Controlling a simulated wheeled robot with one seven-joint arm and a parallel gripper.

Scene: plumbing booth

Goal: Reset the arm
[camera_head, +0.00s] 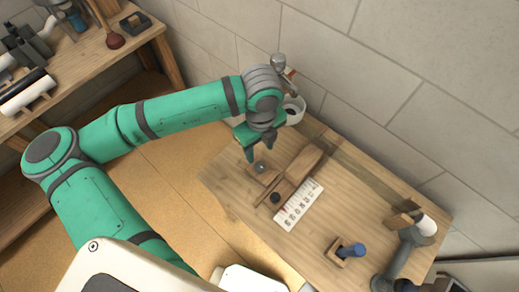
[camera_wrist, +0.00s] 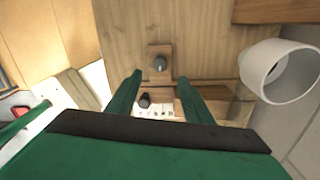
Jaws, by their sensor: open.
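My arm reaches over the wooden table (camera_head: 330,225) from the left in the head view, bent at the elbow. My gripper (camera_head: 261,153) points down near the table's back left part. In the wrist view its two green fingers (camera_wrist: 160,78) stand wide apart with nothing held between them. A small grey peg (camera_wrist: 159,64) on a wooden block (camera_wrist: 158,49) shows just beyond the fingertips. The peg also shows in the head view (camera_head: 260,167), close to the fingers. I cannot tell the exact height of the fingertips above it.
A white cup-like fitting (camera_head: 294,110) is close to my wrist. A dark round piece (camera_head: 275,198) and a white marked strip (camera_head: 298,205) lie on the table. A blue-topped piece (camera_head: 355,250) and a grey pipe with a white end (camera_head: 408,250) stand at right. A shelf (camera_head: 75,70) is at left.

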